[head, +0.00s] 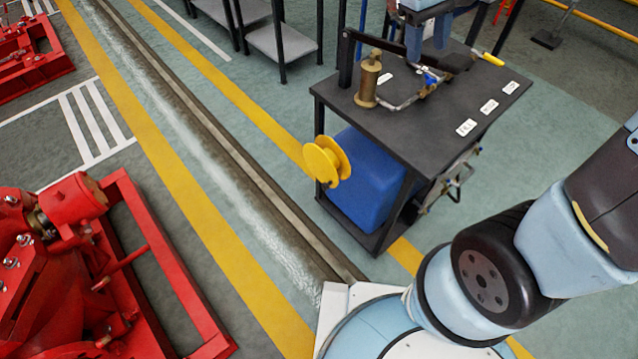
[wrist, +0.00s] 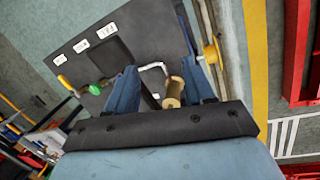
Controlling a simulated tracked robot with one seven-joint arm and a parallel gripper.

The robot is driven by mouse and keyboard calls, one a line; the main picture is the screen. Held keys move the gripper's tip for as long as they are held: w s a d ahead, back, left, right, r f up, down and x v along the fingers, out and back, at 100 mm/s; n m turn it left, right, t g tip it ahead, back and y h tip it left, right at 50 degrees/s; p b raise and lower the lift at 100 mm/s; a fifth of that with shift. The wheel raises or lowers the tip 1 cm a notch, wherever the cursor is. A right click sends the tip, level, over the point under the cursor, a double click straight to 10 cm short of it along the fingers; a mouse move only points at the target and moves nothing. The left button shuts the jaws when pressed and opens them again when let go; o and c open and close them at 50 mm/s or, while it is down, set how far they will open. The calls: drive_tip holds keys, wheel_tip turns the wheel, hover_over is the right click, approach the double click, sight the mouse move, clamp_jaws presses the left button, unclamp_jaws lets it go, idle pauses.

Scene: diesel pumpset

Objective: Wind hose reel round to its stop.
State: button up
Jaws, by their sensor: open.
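The hose reel is most likely the yellow spool (head: 327,161) on the left side of the dark bench, in front of a blue tank. It also shows in the wrist view (wrist: 211,53), beyond the right finger. I cannot make out a crank handle or a stop on it. My gripper (wrist: 160,78) is open, with two blue fingers apart and nothing held between them. In the head view my gripper (head: 428,42) is partly cut off at the top edge, over the bench top, up and to the right of the spool and apart from it.
The dark bench top (head: 445,115) carries a brass cylinder (head: 368,82), pipework with a blue-handled valve (head: 430,77), a yellow handle (head: 491,58) and white labels. The blue tank (head: 368,185) stands below. Red pump frames (head: 165,265) stand left. Floor left of the spool is clear.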

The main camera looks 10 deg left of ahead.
drive_tip(key=a+f+n+t+h, duration=0.1)
drive_tip(key=a+f+n+h, duration=0.75)
drive_tip(key=a+f, duration=1.4)
drive_tip(key=s+a+f+n+t, duration=0.2)
drive_tip(key=s+f+n+t, duration=0.2)
drive_tip(key=f, duration=0.5)
drive_tip(key=s+a+f+n+t, duration=0.1)
drive_tip(key=s+f+n+t, duration=0.35)
drive_tip(key=f, duration=0.55)
drive_tip(key=s+a+f+n+t, duration=0.2)
drive_tip(key=s+f+n+t, duration=0.25)
drive_tip(key=f, duration=0.45)
drive_tip(key=w+d+h, duration=0.1)
drive_tip(key=w+d, duration=0.7)
drive_tip(key=w, duration=0.1)
drive_tip(key=shift+w+d+m+g, duration=0.15)
drive_tip(key=shift+w+m+g, duration=0.15)
drive_tip(key=shift+m, duration=0.05)
clamp_jaws()
